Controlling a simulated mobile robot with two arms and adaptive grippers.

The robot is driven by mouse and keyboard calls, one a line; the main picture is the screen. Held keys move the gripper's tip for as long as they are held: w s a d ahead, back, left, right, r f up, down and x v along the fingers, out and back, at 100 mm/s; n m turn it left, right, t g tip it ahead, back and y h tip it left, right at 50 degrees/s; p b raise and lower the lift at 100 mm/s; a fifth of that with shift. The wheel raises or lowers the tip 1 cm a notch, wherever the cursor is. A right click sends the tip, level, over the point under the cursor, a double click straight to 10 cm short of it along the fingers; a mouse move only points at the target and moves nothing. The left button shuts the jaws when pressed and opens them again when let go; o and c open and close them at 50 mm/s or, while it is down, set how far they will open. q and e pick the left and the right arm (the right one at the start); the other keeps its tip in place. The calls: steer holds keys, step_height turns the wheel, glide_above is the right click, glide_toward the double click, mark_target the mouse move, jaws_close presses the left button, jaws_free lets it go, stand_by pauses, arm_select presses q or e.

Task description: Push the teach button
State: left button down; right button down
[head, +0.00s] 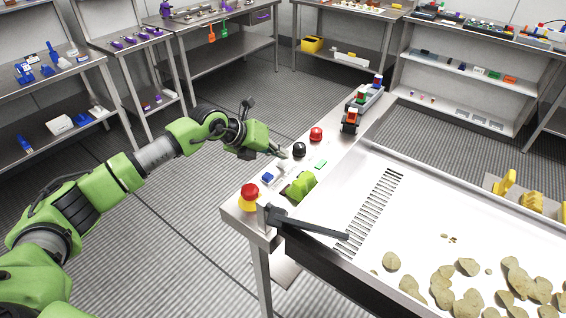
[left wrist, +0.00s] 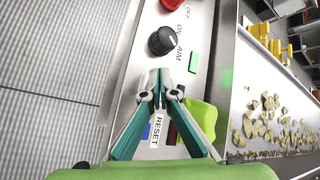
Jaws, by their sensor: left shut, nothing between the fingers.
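My left gripper (head: 281,154) is shut and empty above the white control panel (head: 236,203), beside the black knob (head: 298,149). In the left wrist view its closed fingertips (left wrist: 161,84) are just below the black knob (left wrist: 161,41). A green button (head: 321,163) lies to the right of the tips; it also shows in the left wrist view (left wrist: 194,62). A blue button (head: 268,177) and a dark red button (left wrist: 172,134) are near the label RESET, partly behind the fingers. I cannot read a label TEACH. My right gripper is not in view.
A red mushroom button (head: 250,190) on a yellow base stands at the panel's near end. A red button (head: 316,134) is past the knob. A yellow-green block (head: 302,186) and a dark lever (head: 308,226) are beside the metal tray (head: 430,200) of chips.

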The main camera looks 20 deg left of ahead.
mark_target(280, 163)
arm_select(q)
steer(key=shift+f+b, duration=0.35)
steer(key=shift+f, duration=0.3)
stand_by(0.6)
steer(key=shift+r, duration=0.15)
steer(key=shift+r+p, duration=0.6)
steer(key=shift+r, duration=0.2)
steer(key=shift+r+p, duration=1.65)
steer(key=shift+r, duration=0.9)
steer(key=shift+f, duration=0.1)
